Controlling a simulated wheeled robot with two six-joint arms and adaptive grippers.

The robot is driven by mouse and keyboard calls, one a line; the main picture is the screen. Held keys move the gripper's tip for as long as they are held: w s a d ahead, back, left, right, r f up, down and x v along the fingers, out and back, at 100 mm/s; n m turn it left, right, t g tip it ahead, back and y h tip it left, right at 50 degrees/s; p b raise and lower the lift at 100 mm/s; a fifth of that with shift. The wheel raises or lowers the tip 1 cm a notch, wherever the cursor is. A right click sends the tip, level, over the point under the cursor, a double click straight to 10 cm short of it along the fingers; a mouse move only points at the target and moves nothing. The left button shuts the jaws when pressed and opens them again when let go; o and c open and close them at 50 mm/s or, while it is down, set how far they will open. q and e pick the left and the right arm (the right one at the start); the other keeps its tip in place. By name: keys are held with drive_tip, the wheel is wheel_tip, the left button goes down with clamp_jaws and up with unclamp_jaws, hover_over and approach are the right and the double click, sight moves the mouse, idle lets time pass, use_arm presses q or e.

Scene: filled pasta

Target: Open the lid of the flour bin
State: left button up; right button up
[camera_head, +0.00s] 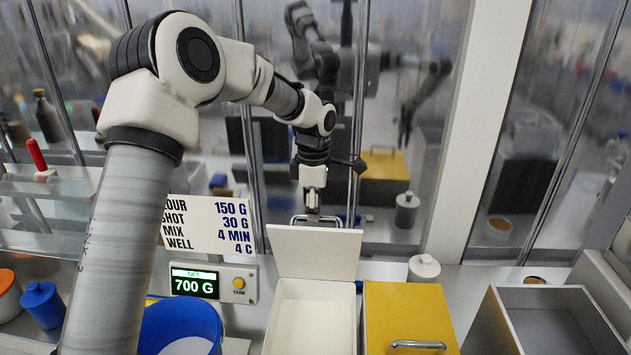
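A white bin (313,318) stands open at the front middle, and its inside looks pale and empty. Its cream lid (315,252) is tilted up at the back edge, with a metal handle (335,221) behind its top. I take this as the flour bin, though no label on it can be read. My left gripper (312,211) points down at that handle, with its narrow fingers together on it. The fingertips are partly hidden behind the lid. My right gripper is not seen directly.
A bin with a closed yellow lid (408,312) stands just right. Further right is an open grey box (555,325). A blue tub (180,326) and a scale display (211,283) reading 700 G are left. Behind, a glossy panel mirrors arms and objects. A white jar (424,268) stands close by.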

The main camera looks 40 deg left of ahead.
use_arm(q)
drive_tip(key=w+a+r, duration=0.2)
drive_tip(key=w+r, duration=0.1)
drive_tip(key=w, duration=0.1)
drive_tip(key=shift+w+a+r, duration=0.2)
drive_tip(key=shift+w+a, duration=0.05)
drive_tip(key=shift+a, duration=0.1)
drive_tip(key=shift+r, duration=0.1)
idle(0.3)
wheel_tip(320, 180, up, 12)
drive_tip(key=shift+w, duration=0.15)
